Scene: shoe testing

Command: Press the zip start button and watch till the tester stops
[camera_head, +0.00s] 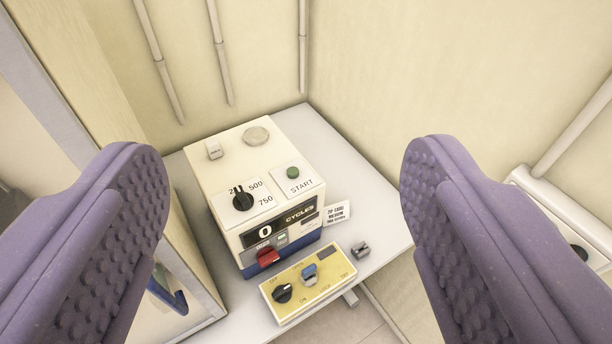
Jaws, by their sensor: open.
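The zip tester (262,200) is a white box with a blue lower band. It stands on a pale table in the middle of the view. Its green start button (292,172) sits on a white plate marked START, on the top at the right. A black dial (242,199) marked 500 and 750 is left of the button. The counter (280,227) on the front reads 0 CYCLES. A red part (267,256) juts from the front below it. My gripper (290,190) is open and empty. Its two purple ridged fingers stand wide apart, left and right of the tester.
A yellow panel (308,283) with a black knob and a blue-topped switch lies before the tester. A small label card (337,213) and a grey metal piece (360,249) are beside it. The table (352,190) is bare at right. Cream walls (380,70) close the back.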

